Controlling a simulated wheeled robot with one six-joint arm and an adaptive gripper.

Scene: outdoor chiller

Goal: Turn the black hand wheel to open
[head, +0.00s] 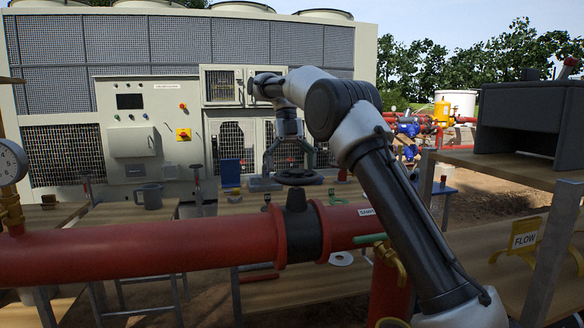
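The black hand wheel (299,177) lies flat on top of the dark valve body (298,222), which is set into the thick red pipe (160,251). My arm reaches in from the lower right and bends down over the valve. My gripper (289,164) points down above the wheel, with its two fingers spread wide apart and nothing seen between them. The fingertips show just above the wheel's far edge. I cannot tell whether they touch the rim or are behind it.
A pressure gauge (10,162) stands on the pipe at the far left.

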